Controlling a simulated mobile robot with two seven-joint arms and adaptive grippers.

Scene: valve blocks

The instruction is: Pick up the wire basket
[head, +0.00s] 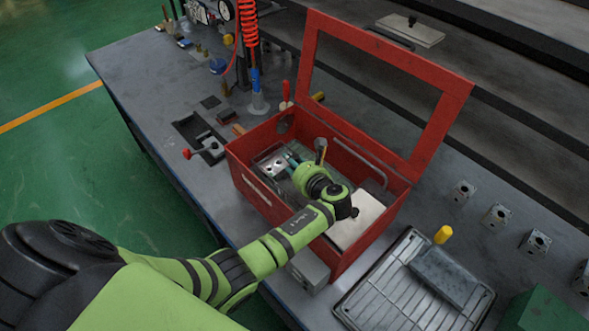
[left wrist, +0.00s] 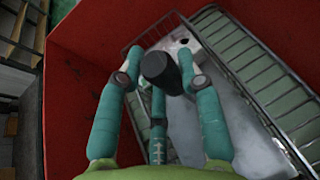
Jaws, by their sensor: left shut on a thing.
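The wire basket (left wrist: 262,78) stands inside the red box. In the left wrist view its grey bars run along the right side, and pale metal parts show inside it. My left gripper (head: 296,160) reaches down into the box, and its teal fingers also show in the left wrist view (left wrist: 160,80). They are closed in around a dark, round-ended handle (left wrist: 160,69). I cannot tell whether this handle belongs to the basket. In the head view my arm hides part of the box's inside. My right gripper is not in view.
The red box (head: 252,192) has its framed lid (head: 440,125) raised at the back. A metal tray (head: 385,291) with a grey block and a yellow knob lies to the right. Several small metal blocks (head: 497,215) line the bench. A red coiled hose (head: 249,25) hangs behind.

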